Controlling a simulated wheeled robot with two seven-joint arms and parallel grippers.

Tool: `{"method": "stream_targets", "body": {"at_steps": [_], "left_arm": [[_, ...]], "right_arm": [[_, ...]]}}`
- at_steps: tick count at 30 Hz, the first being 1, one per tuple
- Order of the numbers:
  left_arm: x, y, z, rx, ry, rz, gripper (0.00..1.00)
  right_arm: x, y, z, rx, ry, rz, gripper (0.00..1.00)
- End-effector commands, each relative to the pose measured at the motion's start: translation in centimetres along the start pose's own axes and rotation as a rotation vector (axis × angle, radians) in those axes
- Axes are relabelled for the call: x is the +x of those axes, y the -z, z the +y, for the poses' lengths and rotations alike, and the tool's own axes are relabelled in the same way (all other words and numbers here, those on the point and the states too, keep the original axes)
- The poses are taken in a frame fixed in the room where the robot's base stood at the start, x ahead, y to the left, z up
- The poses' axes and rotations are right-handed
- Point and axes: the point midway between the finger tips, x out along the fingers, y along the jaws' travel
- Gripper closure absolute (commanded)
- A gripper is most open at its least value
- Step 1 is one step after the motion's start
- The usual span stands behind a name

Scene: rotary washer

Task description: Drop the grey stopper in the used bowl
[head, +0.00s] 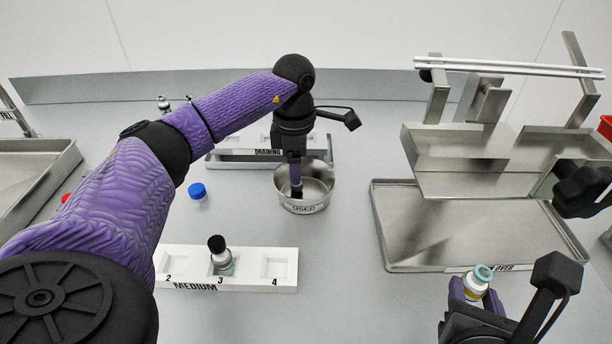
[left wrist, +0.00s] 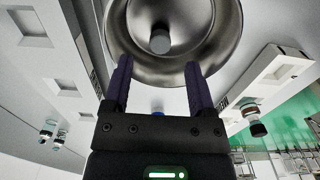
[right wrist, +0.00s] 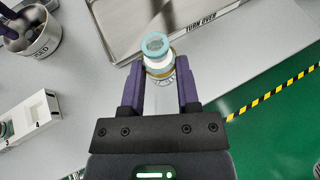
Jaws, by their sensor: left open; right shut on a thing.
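The used bowl (head: 318,190) is a round steel bowl with a USED label, near the middle of the table. My left gripper (head: 297,188) points down into its mouth. In the left wrist view its fingers (left wrist: 158,85) are apart with nothing between them. The grey stopper (left wrist: 160,40) shows beyond the fingertips, within the bowl's outline; I cannot tell whether it touches the bottom. My right gripper (head: 476,292) is shut on a vial (head: 478,280) with a teal top, which also shows in the right wrist view (right wrist: 157,50).
A white MEDIUM rack (head: 250,285) holds a black-capped bottle (head: 219,256) in slot 3. The DRAINING rack (head: 235,160) stands behind the bowl. A blue cap (head: 197,191) lies left of the bowl. A steel TURN OVER tray (head: 400,240) is at right.

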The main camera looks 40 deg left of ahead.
Motion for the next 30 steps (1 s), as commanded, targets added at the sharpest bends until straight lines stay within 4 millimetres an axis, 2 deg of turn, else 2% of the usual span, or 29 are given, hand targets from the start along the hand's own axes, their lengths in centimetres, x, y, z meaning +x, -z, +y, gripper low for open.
{"method": "stream_targets", "body": {"at_steps": [2, 9, 13, 18, 30], "left_arm": [[-1.2, 0.0, 0.0, 0.000, -0.002, -0.002, 0.28], [-8.1, 0.0, 0.1, -0.001, -0.005, -0.004, 0.28], [-10.8, 0.0, 0.0, 0.000, -0.003, -0.003, 0.28], [-11.9, 0.0, 0.0, 0.001, 0.000, -0.001, 0.28], [-12.0, 0.0, 0.0, 0.000, 0.000, -0.001, 0.28]], "right_arm": [[-0.2, -0.5, 0.0, -0.001, 0.000, -0.002, 1.00], [-1.5, -2.8, 0.1, -0.003, 0.001, -0.013, 1.00], [-1.9, -3.6, 0.1, -0.004, 0.002, -0.016, 1.00], [-2.0, -3.9, 0.1, -0.005, 0.002, -0.017, 1.00], [-2.0, -3.9, 0.1, -0.005, 0.002, -0.018, 1.00]]}}
